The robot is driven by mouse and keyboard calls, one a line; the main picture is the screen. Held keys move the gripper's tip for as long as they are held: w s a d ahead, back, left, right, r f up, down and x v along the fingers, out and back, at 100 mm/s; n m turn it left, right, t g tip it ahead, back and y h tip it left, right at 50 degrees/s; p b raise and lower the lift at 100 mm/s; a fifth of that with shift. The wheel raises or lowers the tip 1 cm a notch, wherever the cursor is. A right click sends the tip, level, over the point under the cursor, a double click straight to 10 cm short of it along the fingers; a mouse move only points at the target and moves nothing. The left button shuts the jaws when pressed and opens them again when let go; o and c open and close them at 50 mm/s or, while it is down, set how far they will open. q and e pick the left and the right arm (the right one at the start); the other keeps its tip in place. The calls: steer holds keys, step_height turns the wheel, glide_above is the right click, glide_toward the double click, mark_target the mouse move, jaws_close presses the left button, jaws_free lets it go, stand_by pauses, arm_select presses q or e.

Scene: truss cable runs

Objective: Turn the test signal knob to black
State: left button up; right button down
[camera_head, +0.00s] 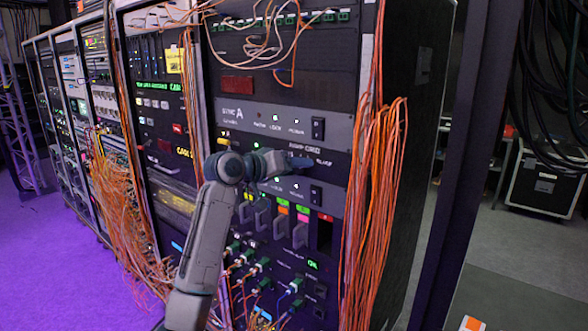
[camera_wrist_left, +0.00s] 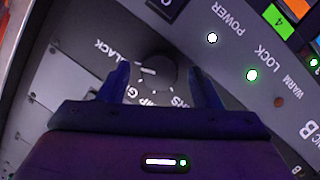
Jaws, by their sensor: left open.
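The test signal knob (camera_wrist_left: 158,72) is a dark round knob on a dark panel strip, seen in the left wrist view. White tick marks and partly covered lettering surround it, including an upside-down label (camera_wrist_left: 119,48) that ends in "LACK". I cannot tell which mark the knob points to. My left gripper (camera_wrist_left: 160,84) is open, with one finger on each side of the knob; contact is not clear. In the head view my left gripper (camera_head: 302,162) is up against the rack panel and hides the knob. My right gripper is in neither view.
Orange cable bundles hang down the rack's right edge (camera_head: 375,190) and left of my arm (camera_head: 118,200). Sync units with lights and a rocker switch (camera_head: 318,128) lie above and below. Colored-tag modules (camera_head: 300,228) sit lower. Purple floor (camera_head: 60,265) is open at left.

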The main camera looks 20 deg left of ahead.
arm_select(q)
steer(key=b+v, duration=0.3)
steer(key=v, duration=0.7)
steer(key=shift+s+a, duration=0.15)
steer(key=shift+s, duration=0.1)
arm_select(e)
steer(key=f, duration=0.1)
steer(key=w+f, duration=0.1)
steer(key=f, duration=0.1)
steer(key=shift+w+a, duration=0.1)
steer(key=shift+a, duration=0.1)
